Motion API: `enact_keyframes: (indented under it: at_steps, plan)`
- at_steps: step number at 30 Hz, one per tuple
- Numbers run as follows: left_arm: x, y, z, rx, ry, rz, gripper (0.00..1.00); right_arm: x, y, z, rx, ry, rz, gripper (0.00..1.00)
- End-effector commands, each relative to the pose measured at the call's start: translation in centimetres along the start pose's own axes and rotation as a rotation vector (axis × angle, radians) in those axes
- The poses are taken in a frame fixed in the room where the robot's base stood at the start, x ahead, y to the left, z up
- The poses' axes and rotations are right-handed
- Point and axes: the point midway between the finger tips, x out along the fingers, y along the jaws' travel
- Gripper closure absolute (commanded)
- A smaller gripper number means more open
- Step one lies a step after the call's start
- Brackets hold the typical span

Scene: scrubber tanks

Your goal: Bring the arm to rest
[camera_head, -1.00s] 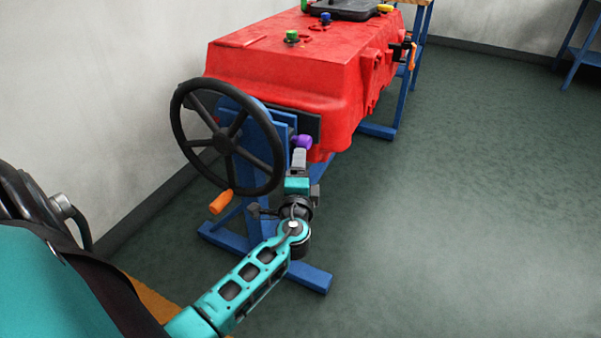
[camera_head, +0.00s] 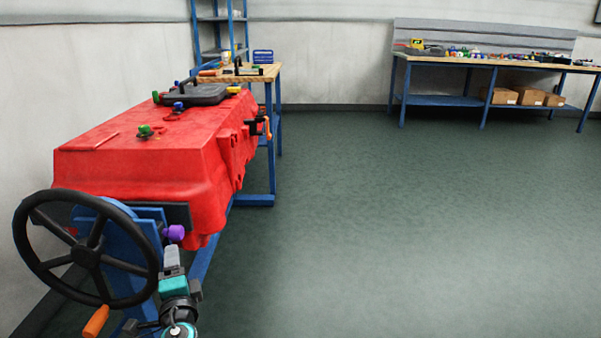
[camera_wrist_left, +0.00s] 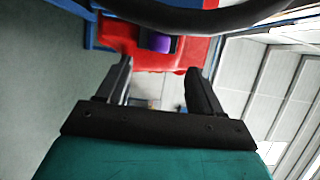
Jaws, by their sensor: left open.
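My left gripper (camera_head: 172,258) is at the lower left of the head view, just below a purple knob (camera_head: 174,233) on the stand of the red tank (camera_head: 150,165). In the left wrist view its two dark fingers (camera_wrist_left: 158,70) are spread with nothing between them. The purple knob (camera_wrist_left: 161,43) shows beyond the fingertips, and its exact distance is hard to tell. My right gripper is in neither view.
A black handwheel (camera_head: 88,256) with an orange handle (camera_head: 96,321) stands close left of my left gripper. A blue stand (camera_head: 125,245) holds the tank. A workbench (camera_head: 425,99) stands along the back wall. The green floor to the right is clear.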

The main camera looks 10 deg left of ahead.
Motion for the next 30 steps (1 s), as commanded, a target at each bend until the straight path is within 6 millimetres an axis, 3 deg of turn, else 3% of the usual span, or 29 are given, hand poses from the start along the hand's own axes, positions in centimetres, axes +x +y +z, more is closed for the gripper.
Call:
enact_keyframes:
  at_steps: [4, 8, 12, 18, 26, 27, 30]
  plan:
    - [-1.4, 1.3, -0.3, -0.073, 0.023, 0.06, 0.34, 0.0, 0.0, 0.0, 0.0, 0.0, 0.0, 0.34]
    - [-4.8, 4.0, -1.3, -0.247, 0.075, 0.203, 0.34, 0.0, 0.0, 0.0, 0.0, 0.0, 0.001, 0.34]
    - [-10.1, 6.9, -3.2, -0.49, 0.137, 0.414, 0.34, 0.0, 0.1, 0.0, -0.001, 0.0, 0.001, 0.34]
    - [-18.6, 8.9, -6.2, -0.828, 0.199, 0.728, 0.34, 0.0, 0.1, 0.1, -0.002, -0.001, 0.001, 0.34]
    - [-28.4, 7.8, -9.4, -1.201, 0.224, 1.088, 0.34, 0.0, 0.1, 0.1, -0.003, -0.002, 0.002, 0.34]
    - [-28.5, 6.1, -9.4, -1.212, 0.223, 1.094, 0.34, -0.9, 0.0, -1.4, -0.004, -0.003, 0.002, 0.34]
    - [-28.1, 4.1, -8.9, -1.202, 0.213, 1.077, 0.34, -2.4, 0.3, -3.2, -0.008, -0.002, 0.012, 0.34]
